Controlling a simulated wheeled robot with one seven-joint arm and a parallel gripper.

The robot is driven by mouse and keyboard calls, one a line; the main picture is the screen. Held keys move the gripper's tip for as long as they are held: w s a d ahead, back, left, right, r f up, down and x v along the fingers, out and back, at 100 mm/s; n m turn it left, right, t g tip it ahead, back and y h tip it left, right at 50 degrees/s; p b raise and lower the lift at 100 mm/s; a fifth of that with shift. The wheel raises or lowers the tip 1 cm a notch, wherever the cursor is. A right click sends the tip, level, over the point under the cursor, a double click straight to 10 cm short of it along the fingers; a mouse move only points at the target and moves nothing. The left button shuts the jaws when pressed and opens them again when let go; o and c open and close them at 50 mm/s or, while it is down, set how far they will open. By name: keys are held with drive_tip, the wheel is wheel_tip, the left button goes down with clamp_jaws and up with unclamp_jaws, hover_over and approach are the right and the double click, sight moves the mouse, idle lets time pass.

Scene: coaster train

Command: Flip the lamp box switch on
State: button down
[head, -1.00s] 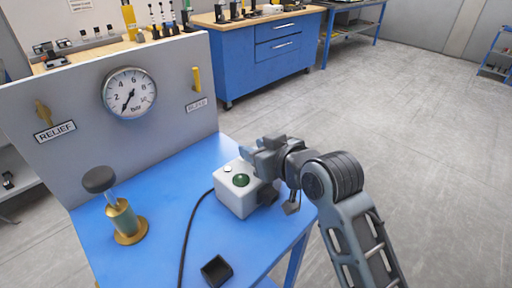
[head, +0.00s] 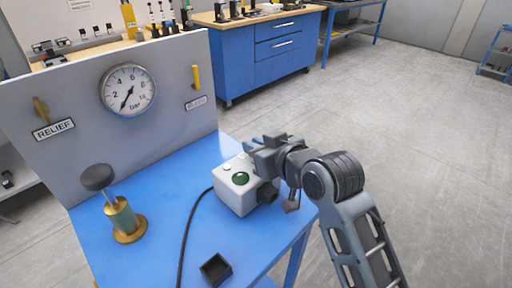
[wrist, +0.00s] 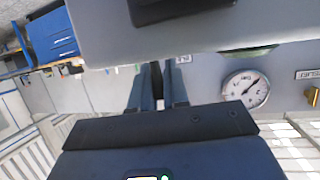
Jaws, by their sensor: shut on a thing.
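The lamp box (head: 236,201) is a pale box on the blue bench. Its green lamp (head: 240,178) and a small white round part (head: 227,168) show on top. My gripper (head: 246,156) reaches in from the right at the box's far top edge, its jaws close together. In the wrist view the gripper (wrist: 159,75) has both fingers nearly together beside the box (wrist: 110,30), with a sliver of the green lamp (wrist: 248,52) to their right. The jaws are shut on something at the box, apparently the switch. It is hidden, so its position cannot be told.
A grey panel (head: 160,135) with a gauge (head: 129,91) and valve handles stands behind the bench (head: 165,215). A brass plunger with a dark knob (head: 97,177) is at left. A black tray (head: 215,269) lies near the front edge. A cable runs from the box.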

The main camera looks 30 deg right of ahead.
drive_tip(key=shift+s+d+f+t+b, duration=0.15)
drive_tip(key=shift+f+t+b, duration=0.35)
drive_tip(key=shift+b, duration=0.7)
drive_tip(key=t+b, duration=0.1)
drive_tip(key=b, duration=0.2)
drive_tip(key=shift+s+r+t+y, duration=0.2)
drive_tip(key=shift+r+t+y, duration=0.05)
drive_tip(key=shift+t+y, duration=0.15)
drive_tip(key=shift+s+r+m+t+b, duration=0.15)
drive_tip(key=shift+m+t+b, duration=0.2)
drive_tip(key=shift+b, duration=0.5)
drive_tip(key=shift+r+t, duration=0.25)
drive_tip(key=c, duration=1.2)
unclamp_jaws()
